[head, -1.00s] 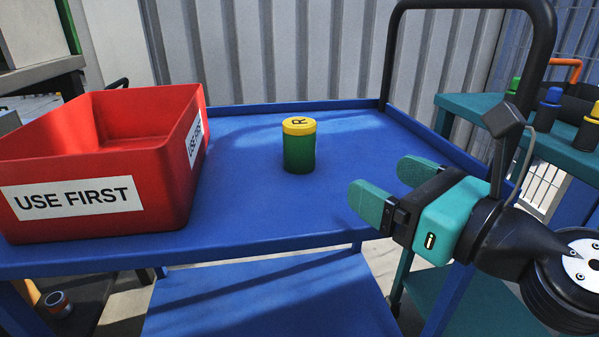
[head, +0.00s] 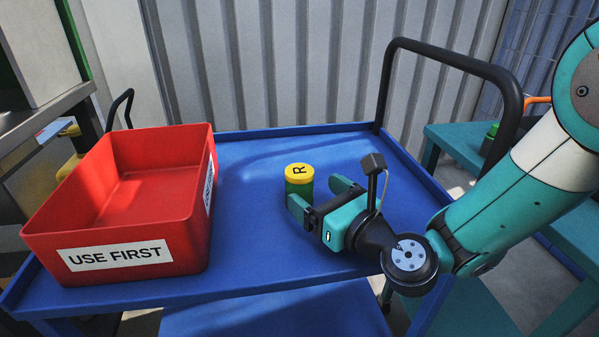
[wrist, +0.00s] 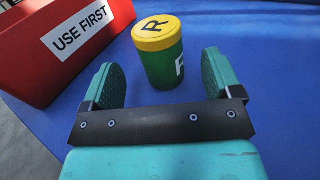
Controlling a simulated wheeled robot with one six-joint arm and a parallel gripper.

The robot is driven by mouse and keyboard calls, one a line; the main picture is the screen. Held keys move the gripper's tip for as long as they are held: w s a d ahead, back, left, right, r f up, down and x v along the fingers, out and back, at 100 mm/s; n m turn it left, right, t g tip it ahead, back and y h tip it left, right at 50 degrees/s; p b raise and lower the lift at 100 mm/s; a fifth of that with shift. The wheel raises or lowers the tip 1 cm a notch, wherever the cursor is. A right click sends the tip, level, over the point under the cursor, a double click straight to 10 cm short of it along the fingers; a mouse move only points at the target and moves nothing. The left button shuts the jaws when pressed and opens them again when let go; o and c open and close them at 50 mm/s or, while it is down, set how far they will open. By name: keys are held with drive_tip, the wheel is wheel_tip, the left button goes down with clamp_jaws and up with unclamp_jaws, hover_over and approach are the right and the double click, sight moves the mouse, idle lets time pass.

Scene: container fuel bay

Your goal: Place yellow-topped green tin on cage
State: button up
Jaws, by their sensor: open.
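The green tin (head: 300,187) with a yellow top marked R stands upright on the blue cart top. In the wrist view the tin (wrist: 163,66) is just ahead of the fingertips, between their lines and a little nearer the right finger. My gripper (head: 318,192) is open and empty, close to the tin at its near right side. In the wrist view my gripper (wrist: 161,78) shows two green finger pads spread apart. In the head view one finger hides the lower part of the tin. No cage can be clearly made out.
A red bin (head: 150,215) labelled USE FIRST stands on the left of the blue cart (head: 255,268). A black handle (head: 455,62) rises at the cart's right end. A teal table (head: 455,142) is at right. The cart top behind the tin is clear.

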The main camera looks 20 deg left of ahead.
drive_tip(key=shift+w+a+r+p, duration=0.2)
drive_tip(key=shift+w+a+p, duration=0.15)
drive_tip(key=shift+a+p, duration=0.5)
drive_tip(key=shift+w+a+r+p, duration=0.2)
drive_tip(key=shift+w+a+p, duration=0.2)
drive_tip(key=shift+p, duration=0.85)
drive_tip(key=shift+w+a+r+p, duration=0.2)
drive_tip(key=shift+w+a+p, duration=0.15)
drive_tip(key=shift+a+p, duration=0.5)
drive_tip(key=shift+w+a+f+p, duration=0.2)
drive_tip(key=shift+w+f+p, duration=0.1)
drive_tip(key=shift+p, duration=0.3)
drive_tip(key=c, duration=1.2)
drive_tip(key=shift+r, duration=0.15)
wheel_tip(320, 180, up, 20)
drive_tip(key=p, duration=0.9)
wheel_tip(320, 180, up, 9)
drive_tip(key=p, duration=0.9)
hover_over(309, 184)
drive_tip(key=x, duration=0.3)
drive_tip(key=shift+s+d+r, duration=0.1)
drive_tip(key=shift+d+r, duration=0.05)
drive_tip(key=shift+d, duration=0.05)
